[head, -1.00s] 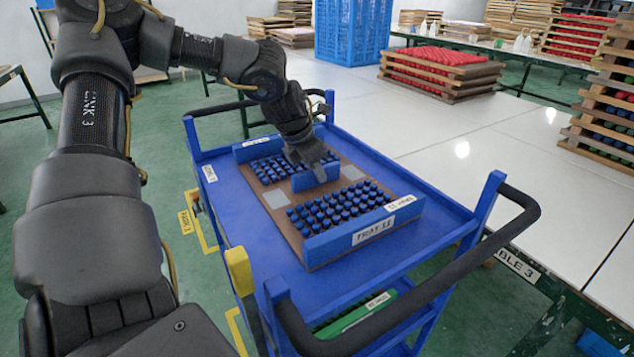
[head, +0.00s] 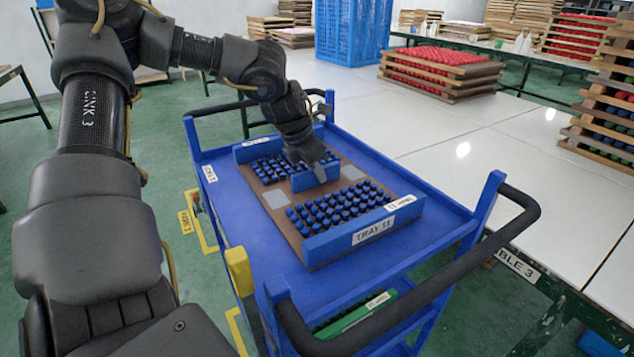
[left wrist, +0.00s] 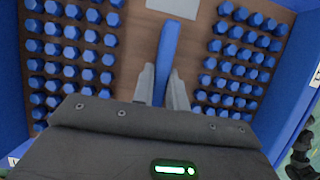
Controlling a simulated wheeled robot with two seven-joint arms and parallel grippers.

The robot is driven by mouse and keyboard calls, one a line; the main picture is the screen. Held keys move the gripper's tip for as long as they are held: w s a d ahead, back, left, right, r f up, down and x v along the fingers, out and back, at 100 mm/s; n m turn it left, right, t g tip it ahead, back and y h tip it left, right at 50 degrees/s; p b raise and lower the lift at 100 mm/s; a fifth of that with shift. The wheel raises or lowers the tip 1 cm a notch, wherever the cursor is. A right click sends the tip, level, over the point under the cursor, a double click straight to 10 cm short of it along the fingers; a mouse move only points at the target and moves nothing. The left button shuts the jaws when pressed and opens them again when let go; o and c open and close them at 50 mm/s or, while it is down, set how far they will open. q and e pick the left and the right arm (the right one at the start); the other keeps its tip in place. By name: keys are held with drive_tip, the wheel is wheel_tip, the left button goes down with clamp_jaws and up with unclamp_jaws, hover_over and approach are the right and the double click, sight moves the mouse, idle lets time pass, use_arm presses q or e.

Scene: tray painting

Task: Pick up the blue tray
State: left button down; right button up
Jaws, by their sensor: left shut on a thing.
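The blue tray (head: 374,236) has a brown wooden base, raised blue end walls and several rows of blue pieces. It lies on the top shelf of the blue cart, and I cannot see a gap beneath it. My left gripper (head: 320,165) reaches down to the tray's middle and is shut on its upright blue centre handle (head: 316,178). In the left wrist view the two fingers (left wrist: 163,90) stand on either side of the handle (left wrist: 168,50), with blue pieces to the left and right. My right gripper is not in view.
The blue cart (head: 440,243) has black push bars at both ends. A white table (head: 460,130) stands to the right, with stacked red trays (head: 440,75) and a blue crate (head: 352,30) on it. A green tray (head: 355,317) sits on the cart's lower shelf.

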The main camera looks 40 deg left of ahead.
use_arm(q)
drive_tip(key=shift+r, duration=0.15)
drive_tip(key=shift+w+r, duration=0.1)
drive_tip(key=shift+r, duration=0.2)
wheel_tip(320, 180, up, 8)
drive_tip(key=shift+p, duration=0.3)
drive_tip(key=shift+r, duration=0.6)
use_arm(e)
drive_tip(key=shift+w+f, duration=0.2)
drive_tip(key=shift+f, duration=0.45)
use_arm(q)
drive_tip(key=shift+r, duration=0.1)
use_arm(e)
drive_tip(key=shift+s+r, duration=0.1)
